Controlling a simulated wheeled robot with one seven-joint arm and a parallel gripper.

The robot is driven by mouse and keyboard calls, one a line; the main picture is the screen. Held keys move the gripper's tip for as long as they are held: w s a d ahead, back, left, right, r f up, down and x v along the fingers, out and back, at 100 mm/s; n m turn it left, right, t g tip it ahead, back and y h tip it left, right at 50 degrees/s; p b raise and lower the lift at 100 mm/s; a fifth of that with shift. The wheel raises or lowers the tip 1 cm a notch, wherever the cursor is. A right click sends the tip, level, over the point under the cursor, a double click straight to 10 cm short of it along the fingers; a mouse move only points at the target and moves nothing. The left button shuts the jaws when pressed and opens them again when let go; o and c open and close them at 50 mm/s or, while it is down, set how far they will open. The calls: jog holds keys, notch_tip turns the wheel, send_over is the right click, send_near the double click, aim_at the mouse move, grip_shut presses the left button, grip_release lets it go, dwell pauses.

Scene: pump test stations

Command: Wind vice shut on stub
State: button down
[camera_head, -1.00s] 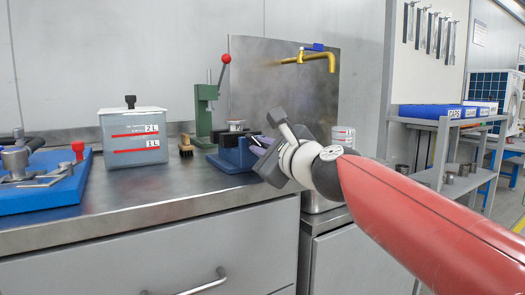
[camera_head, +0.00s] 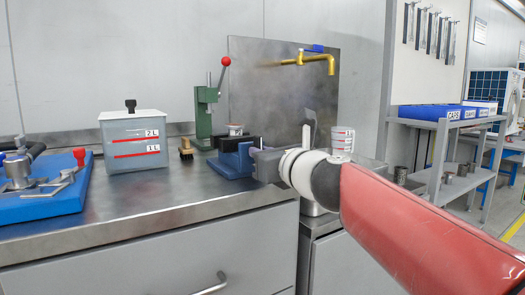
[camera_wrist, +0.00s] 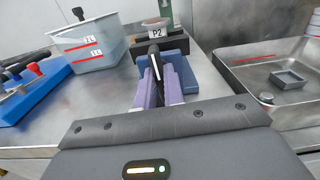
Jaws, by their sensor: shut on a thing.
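The blue vice (camera_head: 230,161) stands near the front right edge of the steel bench. A short round stub labelled P2 (camera_wrist: 157,29) is at the vice's dark jaws; it also shows on top in the head view (camera_head: 236,130). Whether the jaws touch the stub cannot be told. My gripper (camera_wrist: 158,80) is at the near side of the vice, its purple fingers shut on the black vice handle (camera_wrist: 154,56). In the head view my gripper (camera_head: 254,157) hides the handle.
A grey tank (camera_head: 132,142) with red level lines and a brush (camera_head: 186,148) stand left of the vice. A green press (camera_head: 205,115) with a red-knobbed lever stands behind it. A sink (camera_wrist: 262,75) lies to the right, below a yellow tap (camera_head: 318,60). A blue board (camera_head: 45,195) is far left.

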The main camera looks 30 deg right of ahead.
jog(key=shift+f, duration=0.25)
dwell(0.3)
jog(key=c, duration=1.5)
grip_release()
jog(key=shift+r, duration=0.1)
jog(key=s+p, duration=0.2)
jog(key=s, duration=0.5)
jog(key=shift+s, duration=0.4)
jog(key=shift+d, duration=0.1)
